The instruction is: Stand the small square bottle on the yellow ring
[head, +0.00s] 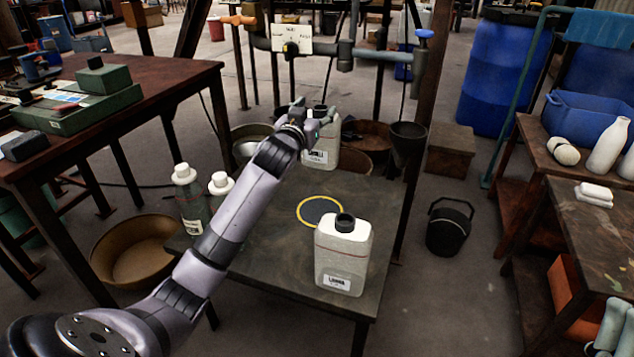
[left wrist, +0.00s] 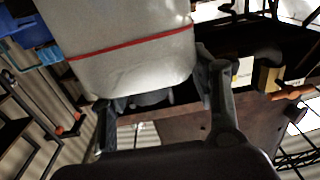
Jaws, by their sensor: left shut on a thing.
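A white square bottle with a dark cap (head: 322,152) is in my left gripper (head: 318,122) at the far edge of the table; I cannot tell whether its base touches anything. In the left wrist view the bottle (left wrist: 130,50) fills the top, with a red line round it, between the fingers of my left gripper (left wrist: 160,100). The yellow ring (head: 299,211) lies flat on the dark table, nearer than the held bottle, with nothing standing on it. A similar square bottle (head: 342,262) stands upright at the near right of the ring. My right gripper is out of view.
Two round bottles with white caps (head: 190,205) stand at the table's left edge, beside my left arm. The table (head: 270,255) is bare left of the near square bottle. A dark funnel (head: 408,140) hangs beyond the right edge. A black bucket (head: 448,230) stands on the floor.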

